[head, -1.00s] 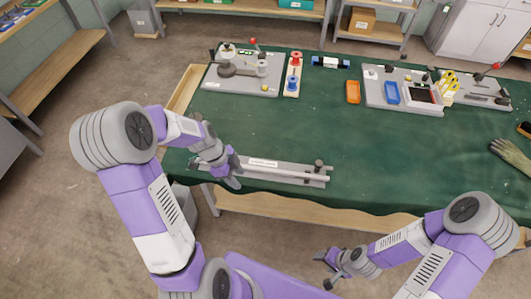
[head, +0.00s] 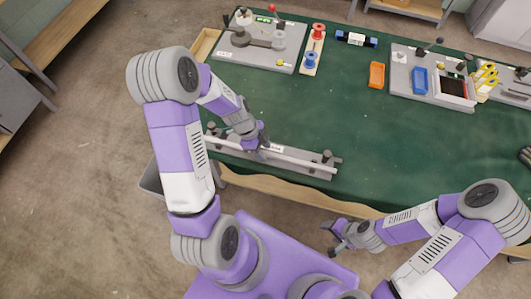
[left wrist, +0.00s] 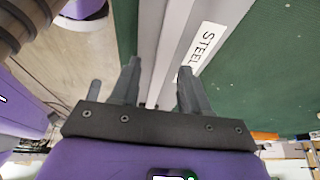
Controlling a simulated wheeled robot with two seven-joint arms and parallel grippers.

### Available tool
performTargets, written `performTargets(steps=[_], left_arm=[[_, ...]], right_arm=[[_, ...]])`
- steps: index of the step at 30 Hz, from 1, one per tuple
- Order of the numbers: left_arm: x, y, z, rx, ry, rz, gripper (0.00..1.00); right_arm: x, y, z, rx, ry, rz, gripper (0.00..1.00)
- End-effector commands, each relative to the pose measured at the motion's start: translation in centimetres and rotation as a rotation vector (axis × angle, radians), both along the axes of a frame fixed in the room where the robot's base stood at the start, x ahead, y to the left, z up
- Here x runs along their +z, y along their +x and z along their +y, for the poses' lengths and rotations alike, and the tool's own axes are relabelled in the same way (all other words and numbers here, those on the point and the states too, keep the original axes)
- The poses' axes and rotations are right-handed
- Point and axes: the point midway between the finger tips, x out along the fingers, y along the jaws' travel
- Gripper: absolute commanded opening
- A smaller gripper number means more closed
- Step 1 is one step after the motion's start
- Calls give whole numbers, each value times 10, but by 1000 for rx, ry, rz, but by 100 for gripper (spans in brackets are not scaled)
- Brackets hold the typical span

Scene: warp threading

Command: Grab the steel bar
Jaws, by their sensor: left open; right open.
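The steel bar (head: 306,163) is a long, thin, pale rod. It lies along a grey rack (head: 318,174) with upright posts, near the front edge of the green table. My left gripper (head: 262,152) is open above the bar near its middle. In the left wrist view the two fingers (left wrist: 160,75) stand apart, with the bar (left wrist: 184,35) running lengthwise past them beside a "STEEL" label (left wrist: 204,45). I cannot tell how far the fingertips are above it. My right gripper (head: 337,243) is open and empty, in front of the table.
At the back left is a grey board (head: 263,55) with a red-knobbed lever; red and blue spools (head: 311,60) stand next to it. An orange tray (head: 377,75) and a blue tray (head: 419,80) are at the back right. The middle of the green cloth (head: 330,115) is clear.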

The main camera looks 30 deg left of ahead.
Motion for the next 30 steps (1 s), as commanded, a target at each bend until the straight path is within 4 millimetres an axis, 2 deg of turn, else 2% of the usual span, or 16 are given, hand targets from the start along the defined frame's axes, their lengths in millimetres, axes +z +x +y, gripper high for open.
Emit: performTargets(steps=[7,15,16,30], left_arm=[[-1,0,-1,0,0,-1,44],[-1,1,0,0,0,-1,3],[-1,1,0,0,0,-1,0],[-1,1,0,1,0,-2,0]], right_arm=[[0,0,0,0,0,0,58],[0,0,0,0,0,0,58],[0,0,0,0,0,0,58],[0,0,0,0,0,0,58]])
